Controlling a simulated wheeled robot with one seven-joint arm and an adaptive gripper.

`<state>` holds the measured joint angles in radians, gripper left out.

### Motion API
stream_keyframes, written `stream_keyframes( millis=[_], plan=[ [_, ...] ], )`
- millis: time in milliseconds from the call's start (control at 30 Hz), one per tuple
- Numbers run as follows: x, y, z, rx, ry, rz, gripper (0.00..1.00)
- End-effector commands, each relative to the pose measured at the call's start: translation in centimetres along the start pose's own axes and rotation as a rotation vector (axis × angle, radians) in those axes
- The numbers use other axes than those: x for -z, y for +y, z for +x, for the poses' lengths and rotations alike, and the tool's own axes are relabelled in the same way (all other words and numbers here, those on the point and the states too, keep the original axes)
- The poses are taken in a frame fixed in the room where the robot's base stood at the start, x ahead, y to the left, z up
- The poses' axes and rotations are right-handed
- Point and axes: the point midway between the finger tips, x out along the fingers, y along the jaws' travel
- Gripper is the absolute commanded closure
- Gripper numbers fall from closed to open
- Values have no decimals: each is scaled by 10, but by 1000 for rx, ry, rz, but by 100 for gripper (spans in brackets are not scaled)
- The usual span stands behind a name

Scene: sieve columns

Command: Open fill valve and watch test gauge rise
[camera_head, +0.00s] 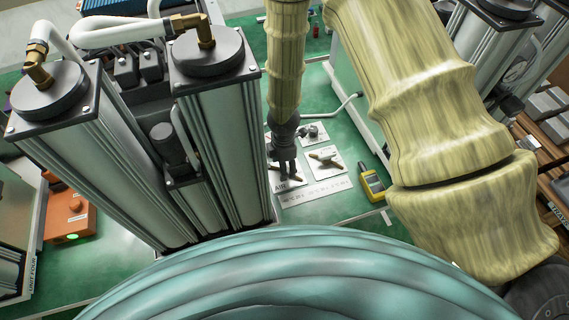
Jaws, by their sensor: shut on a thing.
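My gripper (286,174) points down at a white plate (297,183) with partly hidden lettering that seems to read "AIR". It is shut on a small valve handle (274,167), mostly hidden by the fingers; only a brownish end shows. To the right, a second white plate carries a brown-handled lever valve (324,158). Behind it, a third plate carries a small grey fitting (312,131). A lettered white strip (316,192) lies in front. I cannot read which valve is the fill valve. No test gauge dial is readable in this view.
Tall grey columns (228,150) with brass fittings and white hoses stand close left of my gripper. A yellow handheld meter (372,183) lies to the right on the green surface (345,205). An orange box (70,215) with a green light sits far left. My arm hides the right middle.

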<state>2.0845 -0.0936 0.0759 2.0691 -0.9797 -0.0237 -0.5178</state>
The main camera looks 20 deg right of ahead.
Motion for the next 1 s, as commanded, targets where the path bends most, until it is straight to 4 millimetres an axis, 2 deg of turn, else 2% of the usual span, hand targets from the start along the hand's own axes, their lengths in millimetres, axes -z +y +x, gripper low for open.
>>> stream_keyframes(
  millis=[367,400,500,867,1000],
  plan=[
    [-1,1,-1,-2,-2,-5,65],
    [-1,1,-1,-2,-2,-5,38],
    [-1,1,-1,-1,-2,-4,20],
    [0,1,-1,-1,-1,-4,20],
    [0,1,-8,-1,-1,-3,20]
  ],
)
